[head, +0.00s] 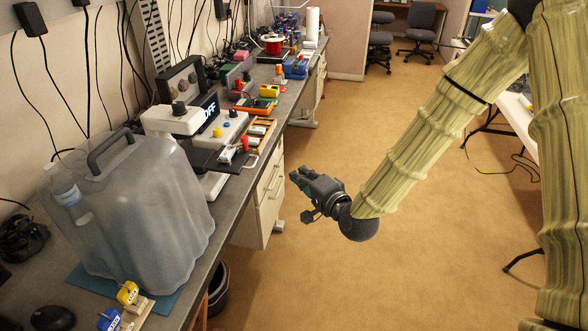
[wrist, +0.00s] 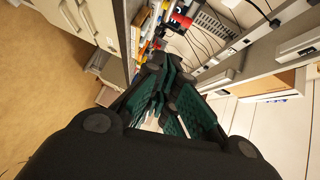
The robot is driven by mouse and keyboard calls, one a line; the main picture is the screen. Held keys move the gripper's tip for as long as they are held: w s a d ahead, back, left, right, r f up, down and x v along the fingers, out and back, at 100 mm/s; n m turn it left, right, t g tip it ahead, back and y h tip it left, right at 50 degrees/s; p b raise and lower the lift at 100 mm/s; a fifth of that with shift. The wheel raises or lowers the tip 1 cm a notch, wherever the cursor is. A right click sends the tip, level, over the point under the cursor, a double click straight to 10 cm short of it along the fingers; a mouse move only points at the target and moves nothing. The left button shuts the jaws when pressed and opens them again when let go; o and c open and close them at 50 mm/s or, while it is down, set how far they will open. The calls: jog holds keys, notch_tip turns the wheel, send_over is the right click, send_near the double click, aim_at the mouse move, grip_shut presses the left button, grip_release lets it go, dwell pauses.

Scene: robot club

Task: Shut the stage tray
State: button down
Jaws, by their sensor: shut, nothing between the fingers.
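The stage tray (head: 205,159) is a dark flat plate sticking out toward the bench's front edge from a white machine (head: 172,121) with a lit "OFF" display. A pale loop handle (head: 250,164) shows at its outer end. My gripper (head: 296,177) is over the floor in front of the bench, to the right of the tray and apart from it. In the wrist view my gripper (wrist: 160,82) has its dark green-padded fingers together, with nothing held. I cannot pick out the tray in the wrist view.
A big translucent water jug (head: 130,210) stands on the bench left of the machine. Small coloured tools and parts crowd the bench behind it. White drawers (head: 262,200) are under the bench. The carpeted floor (head: 330,280) around my gripper is clear.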

jog(key=w+a+f+p, duration=0.2)
jog(key=w+a+p, duration=0.3)
jog(key=w+a, duration=0.4)
jog(key=shift+f, duration=0.3)
jog(key=shift+w, duration=0.1)
